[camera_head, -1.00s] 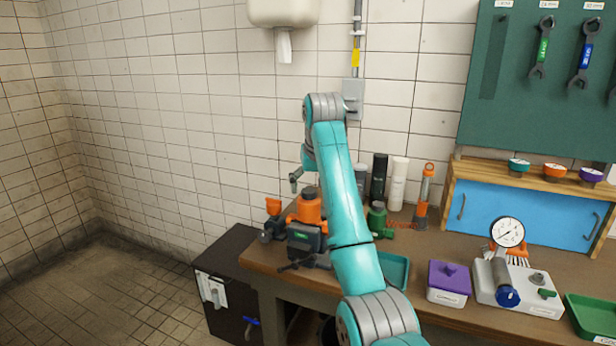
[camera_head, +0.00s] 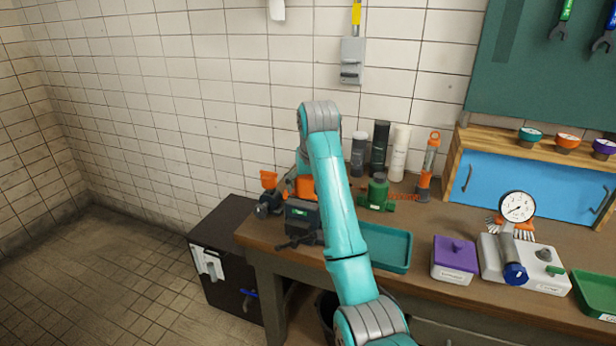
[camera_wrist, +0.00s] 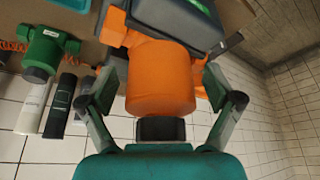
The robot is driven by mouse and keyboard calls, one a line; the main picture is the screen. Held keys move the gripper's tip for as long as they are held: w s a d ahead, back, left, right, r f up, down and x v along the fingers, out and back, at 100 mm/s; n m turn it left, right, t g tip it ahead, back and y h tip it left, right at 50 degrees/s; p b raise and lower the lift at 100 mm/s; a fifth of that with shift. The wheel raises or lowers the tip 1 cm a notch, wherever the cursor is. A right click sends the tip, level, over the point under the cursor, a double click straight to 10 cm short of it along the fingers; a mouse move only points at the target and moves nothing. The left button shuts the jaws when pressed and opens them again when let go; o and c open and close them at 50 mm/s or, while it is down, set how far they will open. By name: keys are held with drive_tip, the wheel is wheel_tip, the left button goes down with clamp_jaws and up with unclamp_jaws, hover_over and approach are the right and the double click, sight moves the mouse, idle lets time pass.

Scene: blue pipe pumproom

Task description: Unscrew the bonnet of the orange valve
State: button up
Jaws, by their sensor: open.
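The orange valve (camera_head: 304,186) stands at the left end of the bench, held in a dark vise (camera_head: 303,215). My teal arm hides part of it in the head view. In the wrist view its rounded orange bonnet (camera_wrist: 160,80) fills the middle, with a dark cap (camera_wrist: 160,128) towards my palm. My gripper (camera_wrist: 160,82) is open, with one finger on each side of the orange bonnet. Small gaps seem to show between the fingers and the orange surface. The fingertips are hidden behind my arm in the head view.
A green valve (camera_head: 376,194) stands right of my arm, with dark and white bottles (camera_head: 399,152) behind it. A teal tray (camera_head: 385,247), a purple box (camera_head: 454,259) and a gauge unit (camera_head: 517,207) are further right. The tiled wall is close behind.

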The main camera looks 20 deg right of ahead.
drive_tip(key=c, duration=1.2)
drive_tip(key=n, duration=0.1)
drive_tip(key=n+y, duration=0.1)
drive_tip(key=n, duration=0.1)
drive_tip(key=shift+d, duration=0.3)
drive_tip(key=n+y, duration=0.1)
drive_tip(key=n, duration=0.1)
drive_tip(key=n+y, duration=0.1)
drive_tip(key=n, duration=0.1)
drive_tip(key=shift+w+d+n+g, duration=0.1)
drive_tip(key=shift+w+n+g, duration=0.05)
drive_tip(key=shift+n+g, duration=0.15)
drive_tip(key=o, duration=1)
